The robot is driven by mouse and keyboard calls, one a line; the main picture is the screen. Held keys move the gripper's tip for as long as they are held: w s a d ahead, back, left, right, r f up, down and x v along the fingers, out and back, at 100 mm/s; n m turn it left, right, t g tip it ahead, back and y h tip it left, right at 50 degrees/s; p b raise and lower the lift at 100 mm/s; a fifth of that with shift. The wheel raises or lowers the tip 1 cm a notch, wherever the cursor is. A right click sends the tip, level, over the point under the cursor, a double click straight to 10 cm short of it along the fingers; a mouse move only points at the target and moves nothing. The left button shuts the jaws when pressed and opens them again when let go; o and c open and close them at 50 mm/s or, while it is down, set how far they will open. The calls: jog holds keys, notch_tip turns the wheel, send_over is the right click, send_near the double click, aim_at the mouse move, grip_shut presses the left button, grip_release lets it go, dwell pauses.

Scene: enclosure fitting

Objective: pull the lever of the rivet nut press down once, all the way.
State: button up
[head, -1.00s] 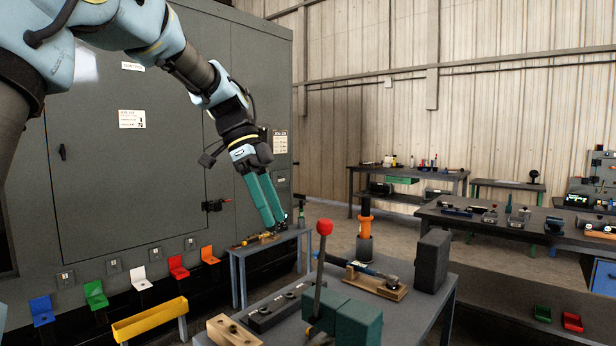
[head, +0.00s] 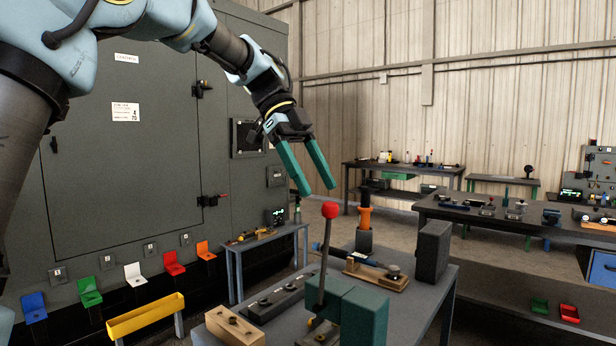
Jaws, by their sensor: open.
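The rivet nut press (head: 350,312) is a green block on the near table. Its lever (head: 322,262) is a dark rod that stands nearly upright. A red ball knob (head: 329,210) tops the lever. My gripper (head: 318,190) has two long green fingers, spread apart and empty. In the picture its fingertips are just above the red knob, pointing down and to the right. I cannot tell from this one view how far apart in depth the fingertips and knob are. No contact is visible.
On the near table (head: 418,318) are a wooden block (head: 234,326), a dark slotted block (head: 275,300), an orange-collared tool (head: 364,220) and a dark upright box (head: 432,250). A grey cabinet (head: 120,190) stands behind my arm. A yellow trough (head: 146,318) is at lower left.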

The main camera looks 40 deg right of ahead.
aim_at(330, 207)
jog(key=shift+b+x, duration=2.3)
jog(key=shift+x, duration=0.9)
grip_shut()
